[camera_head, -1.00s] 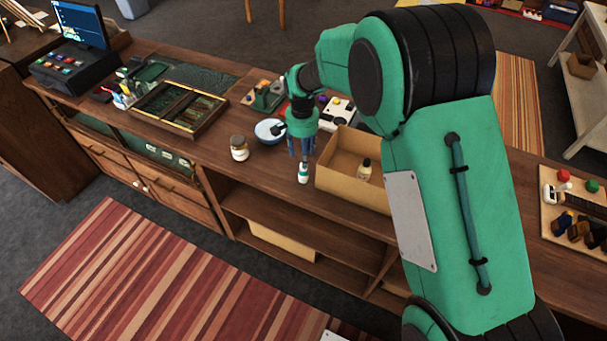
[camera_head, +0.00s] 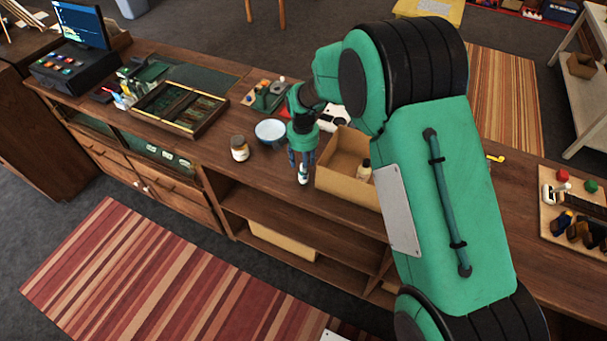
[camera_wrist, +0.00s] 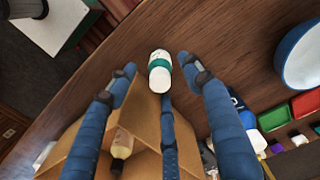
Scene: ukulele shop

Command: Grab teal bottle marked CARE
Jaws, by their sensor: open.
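The teal bottle (camera_head: 303,174) has a white cap and a white lower part and stands upright near the counter's front edge. It also shows in the wrist view (camera_wrist: 159,62), seen from above with its white cap towards me. No CARE lettering can be read. My gripper (camera_head: 302,163) is above the bottle, fingers pointing down. In the wrist view my gripper (camera_wrist: 155,85) is open, with blue fingers on the left and right of the bottle and a third finger below it. Gaps show between the side fingers and the bottle.
A cardboard box (camera_head: 338,184) stands just right of the bottle, with a pale bottle with a dark cap (camera_head: 365,169) inside. The counter between jar and bottle is clear.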

